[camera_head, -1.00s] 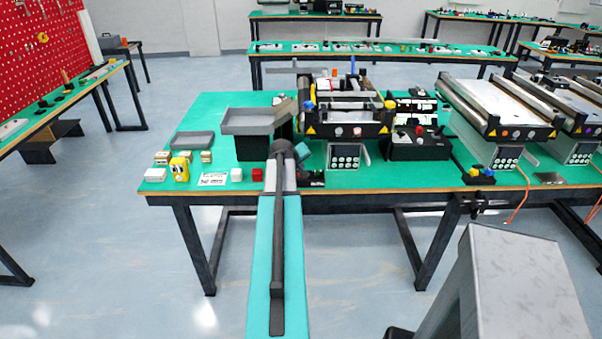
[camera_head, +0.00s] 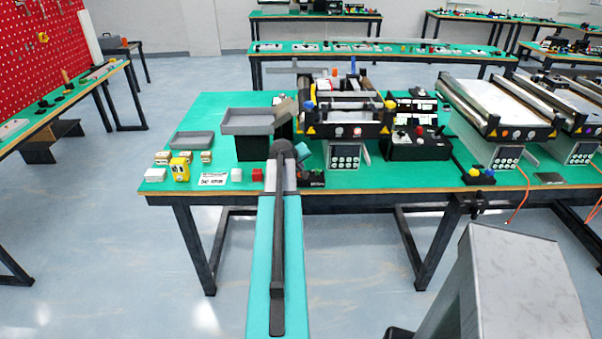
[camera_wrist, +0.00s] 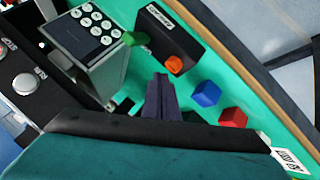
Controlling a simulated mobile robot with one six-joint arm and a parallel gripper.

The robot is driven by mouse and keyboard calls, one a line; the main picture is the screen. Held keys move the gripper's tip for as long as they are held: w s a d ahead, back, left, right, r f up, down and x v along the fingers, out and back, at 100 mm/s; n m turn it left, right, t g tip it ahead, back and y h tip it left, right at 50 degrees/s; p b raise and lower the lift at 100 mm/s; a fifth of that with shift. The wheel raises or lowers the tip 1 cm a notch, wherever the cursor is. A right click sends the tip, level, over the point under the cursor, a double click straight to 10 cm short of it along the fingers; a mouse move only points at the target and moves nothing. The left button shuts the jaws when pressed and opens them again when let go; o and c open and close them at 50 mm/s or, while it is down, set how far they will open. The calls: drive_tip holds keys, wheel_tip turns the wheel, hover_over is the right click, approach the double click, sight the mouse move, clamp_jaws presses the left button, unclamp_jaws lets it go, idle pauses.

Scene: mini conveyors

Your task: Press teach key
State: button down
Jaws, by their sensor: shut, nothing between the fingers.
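A small black box (camera_wrist: 180,45) with a white label lies on the green table in the wrist view. It bears a green key (camera_wrist: 136,38) and an orange key (camera_wrist: 174,63); the label is too small to read, so I cannot tell which is the teach key. My gripper (camera_wrist: 160,80) is shut and empty, its dark fingers pointing toward the box and apart from it in the picture. In the head view my own arm partly covers the black box (camera_head: 313,179) and hides the fingers.
A keypad panel (camera_wrist: 93,28) with round white keys stands beside the box, under the conveyor (camera_head: 345,118). A blue cube (camera_wrist: 206,93) and a red cube (camera_wrist: 232,117) lie close by. A grey tray (camera_head: 248,121) stands left of the conveyor.

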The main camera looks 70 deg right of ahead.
drive_tip(key=shift+f, duration=0.15)
drive_tip(key=shift+f+b, duration=0.3)
drive_tip(key=shift+b, duration=0.05)
drive_tip(key=shift+f+b, duration=0.3)
drive_tip(key=shift+f, duration=0.15)
idle(1.3)
drive_tip(key=shift+r+p, duration=0.4)
drive_tip(key=shift+r, duration=0.45)
drive_tip(key=shift+r, duration=0.15)
drive_tip(key=shift+r+p, duration=1.2)
drive_tip(key=shift+r, duration=1.2)
drive_tip(key=shift+s, duration=0.1)
